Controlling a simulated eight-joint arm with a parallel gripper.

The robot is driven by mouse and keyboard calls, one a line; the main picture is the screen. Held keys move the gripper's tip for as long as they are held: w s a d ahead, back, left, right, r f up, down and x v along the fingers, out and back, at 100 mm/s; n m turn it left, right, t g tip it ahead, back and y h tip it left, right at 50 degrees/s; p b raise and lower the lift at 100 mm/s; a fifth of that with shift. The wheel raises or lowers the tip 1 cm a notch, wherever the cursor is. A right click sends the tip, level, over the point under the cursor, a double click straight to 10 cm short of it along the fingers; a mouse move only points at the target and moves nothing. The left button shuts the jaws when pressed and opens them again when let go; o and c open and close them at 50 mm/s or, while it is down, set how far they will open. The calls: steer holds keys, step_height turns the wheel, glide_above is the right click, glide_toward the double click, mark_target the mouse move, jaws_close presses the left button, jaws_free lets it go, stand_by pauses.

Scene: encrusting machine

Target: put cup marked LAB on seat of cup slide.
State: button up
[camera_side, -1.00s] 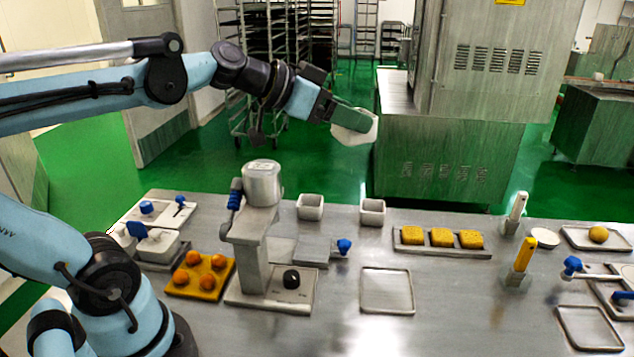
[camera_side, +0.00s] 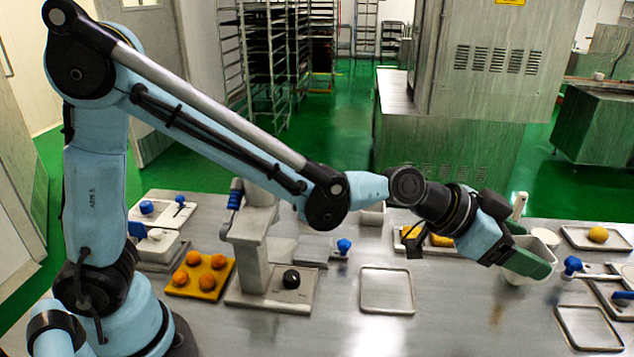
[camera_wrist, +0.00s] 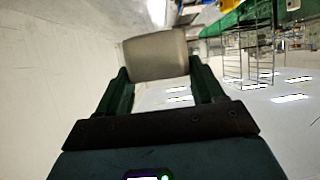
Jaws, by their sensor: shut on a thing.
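In the wrist view the cup (camera_wrist: 157,55) sits between the two green fingers (camera_wrist: 158,78). No LAB marking can be read on it. A flat grey slide plate with a blue knob (camera_side: 344,246) lies beside the machine column (camera_side: 252,250), well left of my gripper; whether this is the cup slide is unclear. A small white cup (camera_side: 372,217) stands at the back, partly behind my arm.
An empty tray (camera_side: 387,291) lies mid-table. An orange tray (camera_side: 222,285) holds several balls. Another tray (camera_side: 590,328) and blue-handled items (camera_side: 573,266) are at the right, close to my gripper. My arm hides part of the yellow-block tray.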

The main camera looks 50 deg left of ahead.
steer(key=s+d+f+m+g+h, duration=0.1)
steer(key=s+d+f, duration=0.1)
steer(key=d+f, duration=0.35)
glide_above(508, 318)
step_height(508, 318, down, 6)
steer(key=shift+r, duration=0.1)
steer(key=shift+f, duration=2.05)
steer(key=shift+f, duration=0.15)
steer(key=o, duration=0.8)
steer(key=shift+o, duration=0.2)
